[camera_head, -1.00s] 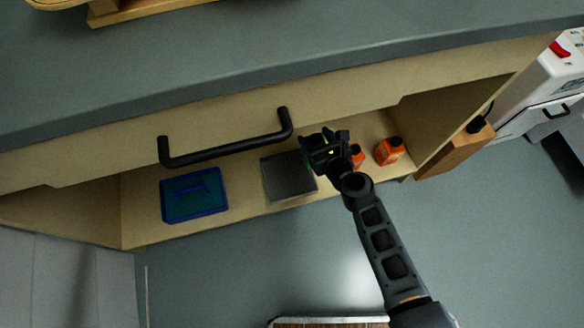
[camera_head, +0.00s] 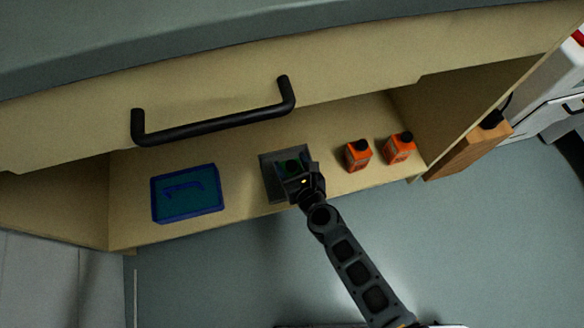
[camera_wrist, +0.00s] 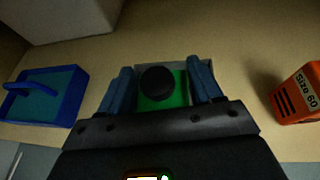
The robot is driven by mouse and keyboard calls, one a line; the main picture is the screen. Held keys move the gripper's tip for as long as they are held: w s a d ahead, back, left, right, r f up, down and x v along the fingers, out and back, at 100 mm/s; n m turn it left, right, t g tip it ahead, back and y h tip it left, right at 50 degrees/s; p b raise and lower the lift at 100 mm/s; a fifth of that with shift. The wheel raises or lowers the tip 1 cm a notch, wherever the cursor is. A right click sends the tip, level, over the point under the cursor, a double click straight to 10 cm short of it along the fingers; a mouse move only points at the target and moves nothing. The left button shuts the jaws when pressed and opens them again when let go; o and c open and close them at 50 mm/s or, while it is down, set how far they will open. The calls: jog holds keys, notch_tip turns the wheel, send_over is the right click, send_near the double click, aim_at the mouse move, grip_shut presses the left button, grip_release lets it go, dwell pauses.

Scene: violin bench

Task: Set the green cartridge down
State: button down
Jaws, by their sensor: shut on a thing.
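The green cartridge (camera_wrist: 178,94) with a round black cap shows in the wrist view between the two blue-grey fingers of my gripper (camera_wrist: 165,88), which is shut on it. In the head view my gripper (camera_head: 298,172) is over the grey square tray (camera_head: 268,184) on the shelf, and only a little of the green cartridge shows there. The gripper hides much of the tray. I cannot tell whether the cartridge touches the tray.
A blue tray (camera_head: 158,208) with a handle-like blue piece lies left on the shelf. A black handle bar (camera_head: 215,121) juts out above. Bare shelf lies between blue and grey trays.

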jog(key=shift+f, duration=0.1)
jog(key=shift+f, duration=0.2)
jog(key=shift+c, duration=0.8)
grip_release()
jog(key=shift+r, duration=0.15)
jog(key=shift+s+d+r+p, duration=0.1)
jog(key=shift+s+r+p, duration=0.05)
jog(key=shift+p, duration=0.15)
jog(key=p+v, duration=0.3)
jog(key=v, duration=0.8)
jog(key=shift+s, duration=0.3)
jog(key=shift+d, duration=0.1)
